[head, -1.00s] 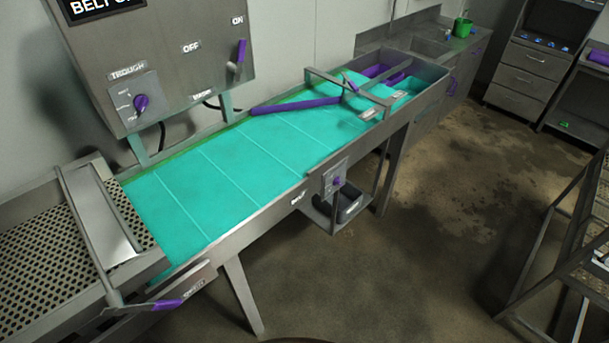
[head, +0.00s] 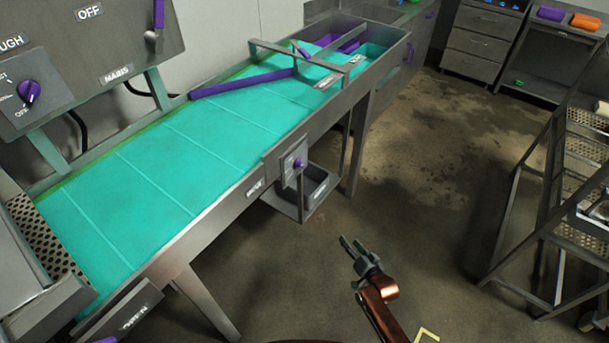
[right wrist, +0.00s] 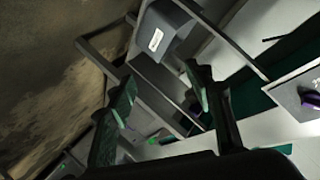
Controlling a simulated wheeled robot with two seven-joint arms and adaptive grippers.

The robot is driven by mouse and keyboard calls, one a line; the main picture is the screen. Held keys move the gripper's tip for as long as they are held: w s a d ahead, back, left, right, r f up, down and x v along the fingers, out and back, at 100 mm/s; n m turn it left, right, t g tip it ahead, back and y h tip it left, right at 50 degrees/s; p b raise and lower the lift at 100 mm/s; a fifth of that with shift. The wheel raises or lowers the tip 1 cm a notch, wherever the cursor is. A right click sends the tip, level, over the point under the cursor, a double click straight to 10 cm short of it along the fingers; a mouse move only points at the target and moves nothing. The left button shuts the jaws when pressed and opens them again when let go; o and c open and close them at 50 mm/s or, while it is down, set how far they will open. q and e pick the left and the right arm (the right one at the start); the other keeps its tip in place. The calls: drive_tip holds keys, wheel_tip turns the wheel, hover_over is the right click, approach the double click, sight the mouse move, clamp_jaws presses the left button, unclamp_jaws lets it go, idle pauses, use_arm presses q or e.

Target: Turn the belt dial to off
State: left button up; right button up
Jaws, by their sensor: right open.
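The belt dial (head: 299,163) is a small purple knob on a grey panel (head: 287,168) fixed to the front side of the conveyor. Its pointing direction is too small to read. In the right wrist view the purple dial (right wrist: 312,100) shows at the right edge, on its light panel. My right gripper (head: 350,241) is open and empty, in free air below and to the right of the dial and apart from it. Its two spread fingers (right wrist: 160,80) show in the right wrist view. My left gripper is not in view.
The conveyor has a teal belt (head: 170,150) with a purple bar (head: 240,82) lying across it. A grey bin (head: 318,187) hangs beneath the dial panel. A wall panel with another purple knob (head: 28,91) is at left. A rack (head: 560,200) stands at right. The floor between is clear.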

drive_tip(key=w+a+r+t+y+b, duration=0.1)
drive_tip(key=w+a+r+y+b, duration=0.1)
drive_tip(key=w+a+r, duration=0.35)
drive_tip(key=w+a+r+t+y+b, duration=0.1)
drive_tip(key=w+a+r+t+y, duration=0.15)
drive_tip(key=r, duration=0.55)
drive_tip(key=m+y+b, duration=0.1)
drive_tip(key=y+b, duration=0.2)
approach(303, 167)
drive_tip(key=w+a, duration=0.1)
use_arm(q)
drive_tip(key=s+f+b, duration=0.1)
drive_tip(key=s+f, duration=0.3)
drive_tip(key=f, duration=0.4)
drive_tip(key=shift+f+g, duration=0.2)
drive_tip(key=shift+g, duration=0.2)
use_arm(e)
drive_tip(key=shift+h, duration=0.25)
drive_tip(key=x, duration=0.7)
drive_tip(key=shift+w+a+r, duration=0.2)
drive_tip(key=shift+w+r, duration=0.05)
drive_tip(key=shift+r, duration=0.2)
drive_tip(key=shift+c, duration=0.3)
